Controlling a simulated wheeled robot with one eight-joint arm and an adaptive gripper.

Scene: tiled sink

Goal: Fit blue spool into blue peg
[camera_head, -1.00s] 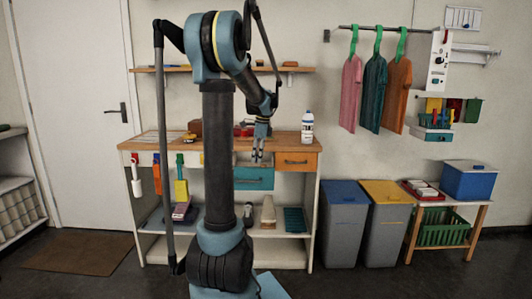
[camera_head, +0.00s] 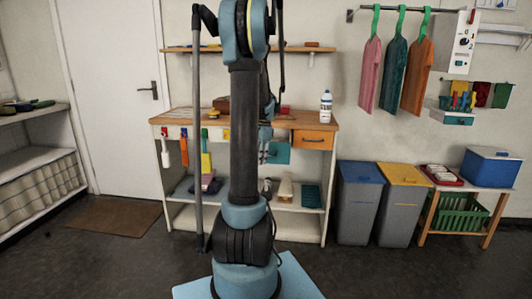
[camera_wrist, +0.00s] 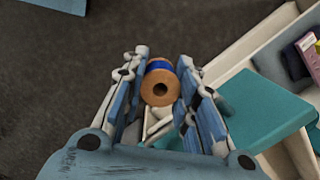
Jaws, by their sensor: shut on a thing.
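The spool (camera_wrist: 158,87) is wooden with a blue band and a dark hole in its end. In the wrist view, my gripper (camera_wrist: 161,76) is shut on it, with one finger on each side. In the head view, my column hides most of the gripper and the spool. A small blue top (camera_head: 184,132) shows above an orange hanging tool on the workbench front. I cannot tell whether it is the blue peg.
A white bottle (camera_head: 326,105) stands on top. Bins (camera_head: 358,205) stand at right. The dark floor in front is clear.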

